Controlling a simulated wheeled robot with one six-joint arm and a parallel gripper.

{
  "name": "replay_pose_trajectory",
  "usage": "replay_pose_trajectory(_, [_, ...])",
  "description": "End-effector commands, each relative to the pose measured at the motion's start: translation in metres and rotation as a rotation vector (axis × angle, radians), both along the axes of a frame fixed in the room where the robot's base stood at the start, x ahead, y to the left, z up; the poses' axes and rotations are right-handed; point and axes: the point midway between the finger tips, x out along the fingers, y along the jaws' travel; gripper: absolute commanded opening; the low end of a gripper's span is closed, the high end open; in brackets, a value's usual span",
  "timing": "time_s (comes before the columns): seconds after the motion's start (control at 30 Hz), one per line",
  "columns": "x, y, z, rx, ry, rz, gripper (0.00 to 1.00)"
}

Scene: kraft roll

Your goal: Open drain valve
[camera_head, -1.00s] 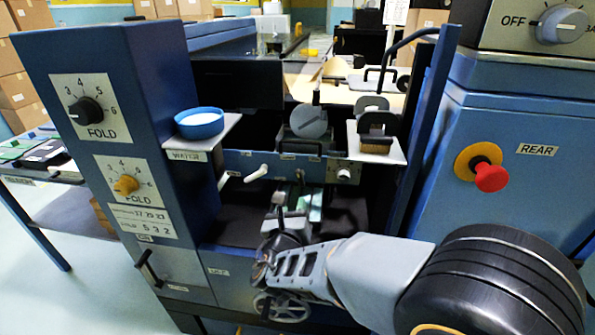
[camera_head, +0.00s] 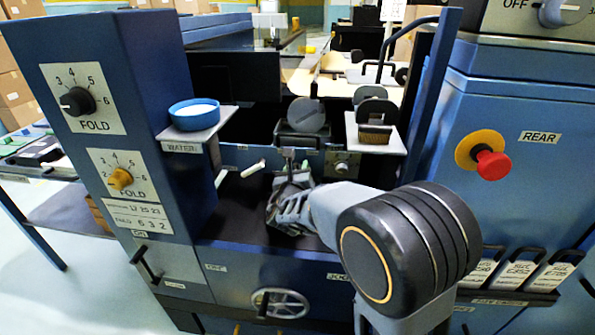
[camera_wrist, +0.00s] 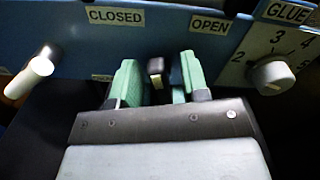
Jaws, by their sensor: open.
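A dark-tipped lever (camera_wrist: 155,68) stands on the blue panel in the wrist view, below and between the labels CLOSED (camera_wrist: 115,16) and OPEN (camera_wrist: 210,25). My gripper (camera_wrist: 158,82) is open, its green fingers on either side of the lever tip. A gap shows between the tip and the right finger; contact on the left is hard to tell. No drain label can be read, so I cannot confirm that this lever is the drain valve. In the head view my gripper (camera_head: 289,172) is at the panel, its fingertips mostly hidden.
A white lever (camera_wrist: 30,78) is to the left and a GLUE dial (camera_wrist: 272,77) to the right in the wrist view. A blue water bowl (camera_head: 195,115) and a brush (camera_head: 376,134) stand on side shelves.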

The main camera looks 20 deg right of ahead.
Motion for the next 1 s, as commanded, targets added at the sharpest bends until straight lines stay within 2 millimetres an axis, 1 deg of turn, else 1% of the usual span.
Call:
replay_pose_trajectory(0.23, [0.0004,-0.0003,-0.0001,0.000,0.000,0.000,0.41])
replay_pose_trajectory(0.27, [0.0004,-0.0003,-0.0001,0.000,0.000,0.000,0.40])
replay_pose_trajectory(0.67, [0.0002,-0.0002,-0.0001,0.000,0.000,0.000,0.01])
replay_pose_trajectory(0.7, [0.0002,-0.0002,-0.0001,0.000,0.000,0.000,0.00])
replay_pose_trajectory(1.0, [0.0001,-0.0006,-0.0030,0.044,-0.018,0.000,0.00])
